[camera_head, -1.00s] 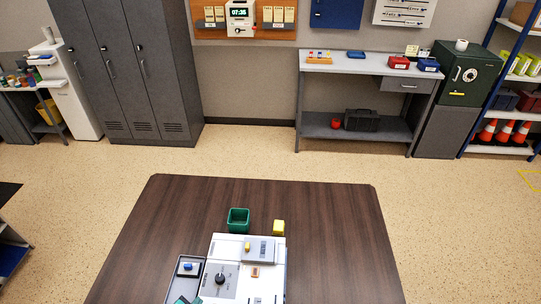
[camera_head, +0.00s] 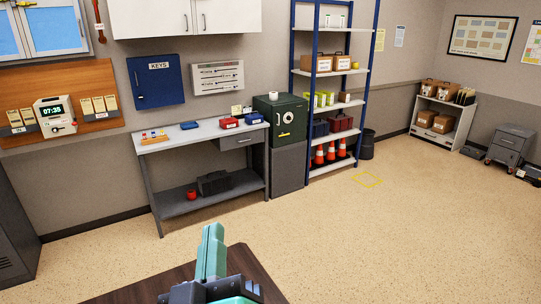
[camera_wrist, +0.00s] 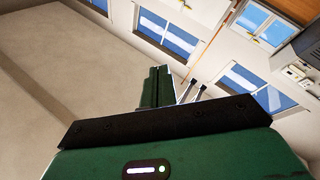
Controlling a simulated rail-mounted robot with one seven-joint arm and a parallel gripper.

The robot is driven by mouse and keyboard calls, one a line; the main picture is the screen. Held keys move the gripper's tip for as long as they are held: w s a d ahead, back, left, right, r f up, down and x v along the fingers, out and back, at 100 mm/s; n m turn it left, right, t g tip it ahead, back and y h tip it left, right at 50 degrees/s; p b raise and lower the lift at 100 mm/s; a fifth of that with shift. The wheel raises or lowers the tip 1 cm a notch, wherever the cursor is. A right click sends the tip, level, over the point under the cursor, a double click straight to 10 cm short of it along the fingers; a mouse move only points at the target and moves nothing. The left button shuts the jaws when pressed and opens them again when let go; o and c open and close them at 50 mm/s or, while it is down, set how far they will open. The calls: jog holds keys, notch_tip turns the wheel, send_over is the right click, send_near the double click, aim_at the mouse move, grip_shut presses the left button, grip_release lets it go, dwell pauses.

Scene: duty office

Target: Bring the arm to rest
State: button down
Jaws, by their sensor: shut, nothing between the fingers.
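My gripper (camera_head: 212,232) is at the bottom centre of the head view, with its teal fingers pointing up and pressed together. It is empty and stands in front of a corner of the dark brown table (camera_head: 262,272). In the wrist view, my gripper (camera_wrist: 158,72) also shows its fingers together with nothing between them. The wrist camera looks past them at a plain wall or ceiling surface and windows tilted in the picture. The rest of my arm is mostly out of view.
Beyond the table is open speckled floor (camera_head: 335,230). A grey workbench (camera_head: 190,137), a green safe (camera_head: 283,122) and a blue-framed shelf (camera_head: 333,108) line the back wall.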

jog(key=s+d+r+m+t+h, duration=0.35)
jog(key=s+d+r+m, duration=0.4)
jog(key=d+r, duration=0.3)
notch_tip(320, 180, up, 15)
jog(key=p, duration=1.3)
jog(key=shift+s+a, duration=0.4)
jog(key=shift+s, duration=0.05)
jog(key=shift+f+t, duration=0.1)
jog(key=shift+t, duration=0.15)
